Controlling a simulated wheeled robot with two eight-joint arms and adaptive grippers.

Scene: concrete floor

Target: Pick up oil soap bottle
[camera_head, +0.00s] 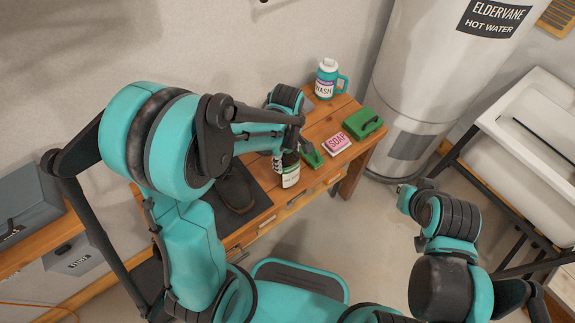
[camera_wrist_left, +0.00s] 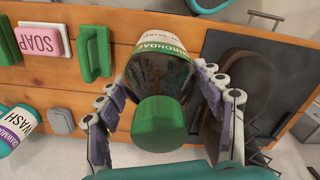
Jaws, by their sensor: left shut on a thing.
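The oil soap bottle (camera_head: 290,176) is dark brown with a pale label, above the front of the wooden bench. In the left wrist view the bottle (camera_wrist_left: 160,72) shows its green cap (camera_wrist_left: 160,123) towards the camera. My left gripper (camera_head: 287,152) comes from above and is shut on the bottle, with a finger on each side in the wrist view (camera_wrist_left: 164,105). In the head view the gripper and arm hide the bottle's upper part. I cannot tell whether its base touches the bench. The end of my right arm (camera_head: 408,197) is far to the right, its jaws unclear.
A dark tray (camera_head: 259,199) holding a shoe lies left. A white water heater (camera_head: 420,80) stands beyond the bench.

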